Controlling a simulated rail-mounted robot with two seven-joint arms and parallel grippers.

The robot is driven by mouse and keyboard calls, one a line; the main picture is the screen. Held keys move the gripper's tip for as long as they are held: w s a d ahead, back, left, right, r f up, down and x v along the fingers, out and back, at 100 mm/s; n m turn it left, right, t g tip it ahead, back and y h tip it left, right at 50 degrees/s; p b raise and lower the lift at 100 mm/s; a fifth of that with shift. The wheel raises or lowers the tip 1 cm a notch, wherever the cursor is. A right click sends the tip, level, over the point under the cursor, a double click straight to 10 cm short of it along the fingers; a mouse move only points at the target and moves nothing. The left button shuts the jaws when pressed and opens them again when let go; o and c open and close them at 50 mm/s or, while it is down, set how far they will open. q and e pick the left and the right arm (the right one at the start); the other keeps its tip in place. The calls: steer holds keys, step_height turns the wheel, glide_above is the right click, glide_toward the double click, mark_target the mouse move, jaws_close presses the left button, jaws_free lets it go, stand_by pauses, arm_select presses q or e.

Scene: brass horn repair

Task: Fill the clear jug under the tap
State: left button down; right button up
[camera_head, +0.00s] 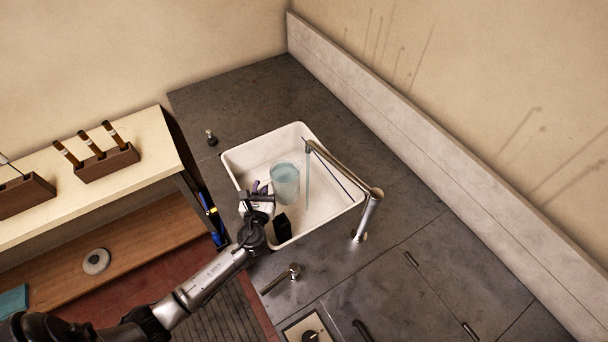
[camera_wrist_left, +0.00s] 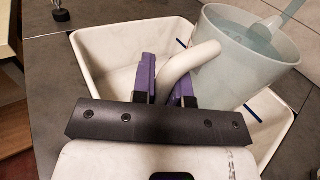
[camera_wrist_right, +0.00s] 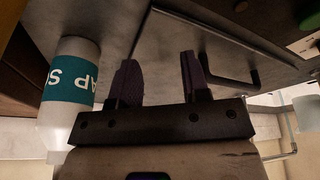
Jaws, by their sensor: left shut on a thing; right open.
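The clear jug (camera_head: 285,182), tinted pale blue, stands upright in the white sink (camera_head: 238,160). My left gripper (camera_head: 262,189) is shut on its white handle (camera_wrist_left: 190,62), with purple fingers either side, as the left wrist view of the jug (camera_wrist_left: 235,75) shows. The chrome tap (camera_head: 345,178) reaches over the sink, and a thin bluish stream (camera_head: 308,175) hangs from its spout. In the head view the stream runs just right of the jug; in the left wrist view it overlaps the jug's mouth. I cannot tell whether it falls inside. My right gripper (camera_wrist_right: 158,80) is open and empty.
A dark block (camera_head: 281,228) sits at the sink's near edge. A lever (camera_head: 290,273) is on the grey counter in front. A bottle with a teal label (camera_wrist_right: 68,85) stands left of my right gripper. A shelf with wooden holders (camera_head: 107,162) is at left.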

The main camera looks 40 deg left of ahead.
arm_select(q)
steer(key=shift+s+a+r+p, duration=0.15)
steer(key=shift+s+a, duration=0.15)
steer(key=shift+s, duration=0.3)
steer(key=shift+s+a+r+p, duration=0.15)
steer(key=shift+s+a, duration=0.1)
steer(key=shift+s, duration=0.4)
steer(key=shift+s+a+p, duration=0.15)
steer(key=shift+s+a, duration=0.15)
steer(key=shift+s, duration=0.3)
